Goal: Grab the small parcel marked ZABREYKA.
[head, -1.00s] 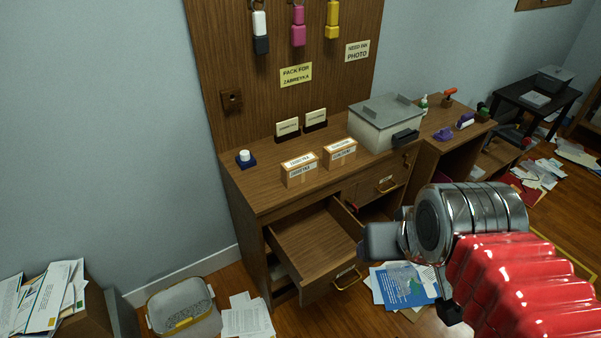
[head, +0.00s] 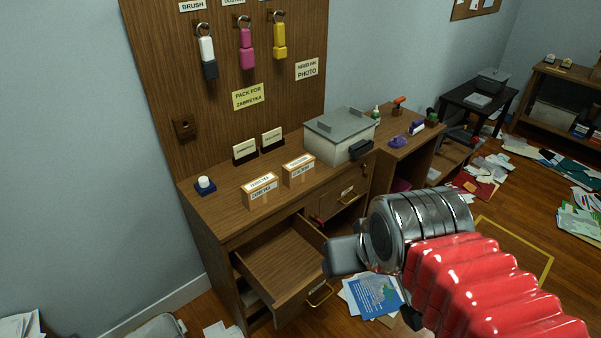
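Two small orange-brown parcels with white labels stand side by side on the wooden desk (head: 215,212): a left parcel (head: 260,191) and a right parcel (head: 299,171). Their lettering is too small to read surely, so I cannot tell which is marked ZABREYKA. A yellow note (head: 248,96) on the board above reads "PACK FOR ZABREYKA". My gripper (head: 343,256) is in front of the desk, right of the open drawer in the picture and apart from both parcels. Its fingers show as a grey end, and their opening is hidden.
The open drawer (head: 282,262) juts out below the parcels. A grey lidded box (head: 340,133) stands right of them, and a blue-based white-topped item (head: 205,185) to the left. Two card holders stand behind. Papers (head: 374,296) lie on the floor.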

